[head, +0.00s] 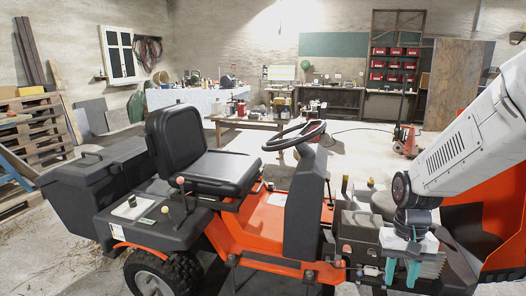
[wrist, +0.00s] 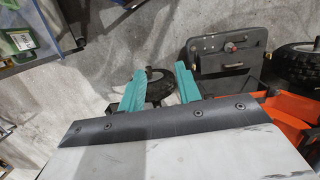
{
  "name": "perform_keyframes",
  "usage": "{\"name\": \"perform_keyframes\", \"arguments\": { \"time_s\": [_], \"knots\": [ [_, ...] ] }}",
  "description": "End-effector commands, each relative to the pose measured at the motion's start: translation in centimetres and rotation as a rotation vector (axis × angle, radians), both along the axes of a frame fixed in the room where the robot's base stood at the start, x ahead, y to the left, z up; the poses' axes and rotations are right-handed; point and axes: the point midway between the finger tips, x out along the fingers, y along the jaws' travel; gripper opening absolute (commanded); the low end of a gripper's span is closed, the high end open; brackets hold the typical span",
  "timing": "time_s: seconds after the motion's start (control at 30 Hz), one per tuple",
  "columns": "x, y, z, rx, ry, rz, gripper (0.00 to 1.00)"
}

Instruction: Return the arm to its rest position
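My gripper (head: 402,271) hangs at the lower right of the head view, at the end of my white arm (head: 468,146). Its two teal fingers point down, beside the engine end of an orange ride-on mower (head: 268,218). In the wrist view, the fingers of my gripper (wrist: 160,72) are spread apart with a clear gap between them. Nothing is held; a small dark wheel shows beyond the gap. I cannot tell how far the fingers are from the mower.
The mower's black seat (head: 200,155) and steering wheel (head: 293,136) stand left of my arm. A workbench (head: 250,123) with tools is behind. Pallets (head: 35,140) lean at the left wall. A red machine (head: 405,139) stands at the back right. Open floor lies between.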

Motion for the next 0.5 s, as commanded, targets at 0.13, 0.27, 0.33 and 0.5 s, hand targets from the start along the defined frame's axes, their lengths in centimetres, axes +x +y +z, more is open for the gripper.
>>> {"name": "perform_keyframes", "arguments": {
  "time_s": [0.13, 0.27, 0.33, 0.5],
  "knots": [
    [-5.3, 1.4, 4.8, 0.013, 0.021, 0.086, 0.34],
    [-9.7, 2.4, 7.9, 0.019, 0.024, 0.145, 0.34],
    [-11.9, 2.8, 9.2, 0.02, 0.013, 0.169, 0.34],
    [-16.1, 3.7, 11.7, 0.009, -0.063, 0.204, 0.34]
  ]
}}
